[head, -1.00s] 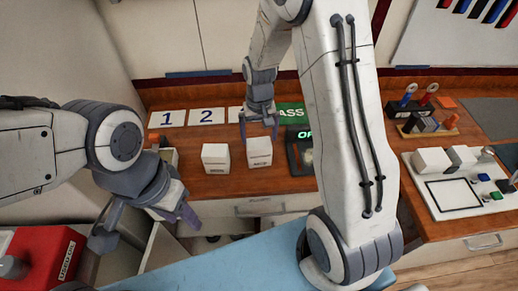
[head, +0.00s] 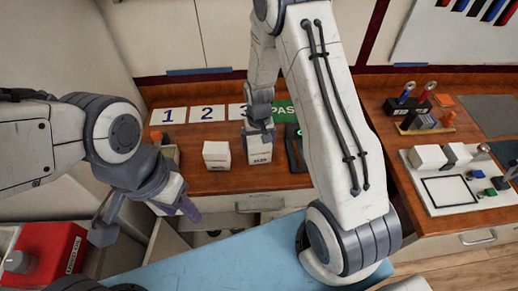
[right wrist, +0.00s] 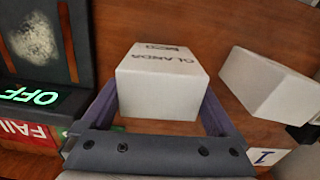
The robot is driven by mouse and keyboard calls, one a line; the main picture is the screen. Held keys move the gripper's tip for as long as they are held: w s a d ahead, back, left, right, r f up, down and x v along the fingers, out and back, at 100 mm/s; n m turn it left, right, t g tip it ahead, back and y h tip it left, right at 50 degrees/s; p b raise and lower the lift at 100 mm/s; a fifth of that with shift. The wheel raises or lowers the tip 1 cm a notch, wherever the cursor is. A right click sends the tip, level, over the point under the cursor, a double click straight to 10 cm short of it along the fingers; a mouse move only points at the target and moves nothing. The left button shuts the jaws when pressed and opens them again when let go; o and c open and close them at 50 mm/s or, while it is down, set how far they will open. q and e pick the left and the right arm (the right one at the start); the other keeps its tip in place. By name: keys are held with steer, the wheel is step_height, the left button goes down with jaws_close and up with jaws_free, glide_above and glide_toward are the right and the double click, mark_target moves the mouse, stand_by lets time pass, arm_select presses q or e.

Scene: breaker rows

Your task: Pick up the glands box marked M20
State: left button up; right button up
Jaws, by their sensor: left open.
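A white box (head: 259,155) stands on the wooden counter, with small dark print that is hard to read in the head view. In the right wrist view the same box (right wrist: 160,88) shows a glands label, upside down, with a smaller mark that looks like M20. My right gripper (head: 259,131) is low over this box. Its fingers (right wrist: 160,112) are apart, one on each side of the box; whether they touch it I cannot tell. My left gripper (head: 147,216) is open and empty, off to the left in front of the counter.
A second white box (head: 216,154) stands just left, also in the right wrist view (right wrist: 267,85). A dark device with a lit OFF sign (right wrist: 32,95) and a red FAIL card (right wrist: 28,134) are close by. Numbered cards (head: 207,114) lie behind. A red case (head: 50,245) is at lower left.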

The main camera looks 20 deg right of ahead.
steer(key=shift+c, duration=0.6)
steer(key=shift+r, duration=0.1)
